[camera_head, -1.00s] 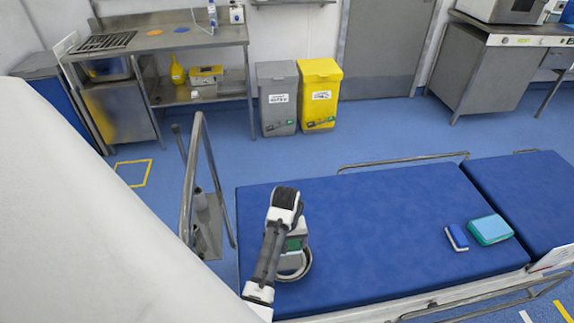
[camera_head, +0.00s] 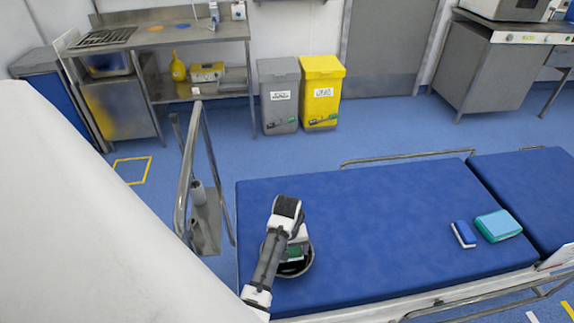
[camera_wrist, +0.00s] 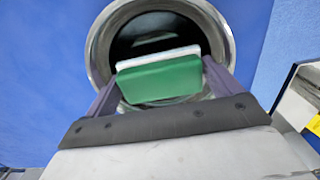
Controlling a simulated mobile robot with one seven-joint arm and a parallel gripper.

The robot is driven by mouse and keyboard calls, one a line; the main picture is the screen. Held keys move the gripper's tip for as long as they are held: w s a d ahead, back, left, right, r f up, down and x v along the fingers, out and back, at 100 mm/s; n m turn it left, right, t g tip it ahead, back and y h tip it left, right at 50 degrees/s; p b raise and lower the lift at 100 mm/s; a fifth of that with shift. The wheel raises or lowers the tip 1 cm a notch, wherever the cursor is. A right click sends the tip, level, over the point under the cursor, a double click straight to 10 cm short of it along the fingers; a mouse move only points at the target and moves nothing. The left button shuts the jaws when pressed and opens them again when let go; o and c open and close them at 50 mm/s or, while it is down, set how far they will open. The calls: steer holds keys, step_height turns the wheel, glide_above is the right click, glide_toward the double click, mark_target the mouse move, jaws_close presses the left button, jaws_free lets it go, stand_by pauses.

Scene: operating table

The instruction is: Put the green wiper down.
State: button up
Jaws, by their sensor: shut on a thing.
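The green wiper (camera_wrist: 160,80) is a small green block with a white edge, held between the two fingers of my gripper (camera_wrist: 160,85) in the wrist view. In the head view my gripper (camera_head: 294,250) is over the left end of the blue operating table, and a bit of the green wiper (camera_head: 294,254) shows below the wrist. A round metal bowl (camera_wrist: 101,50) with a dark inside lies directly beyond the wiper in the wrist view. The bowl's rim (camera_head: 311,262) also shows in the head view, partly hidden by my arm. I cannot tell whether the wiper touches the bowl.
The blue table top (camera_head: 390,220) is clear in the middle. A small blue block (camera_head: 464,234) and a teal box (camera_head: 498,226) lie at its right. A metal rail (camera_head: 400,158) runs along the far edge. A metal frame (camera_head: 187,180) stands at the left end.

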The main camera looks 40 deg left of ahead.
steer(key=o, duration=0.7)
step_height(320, 180, up, 5)
steer(key=p, duration=0.4)
steer(key=shift+p, duration=0.4)
steer(key=shift+r, duration=1)
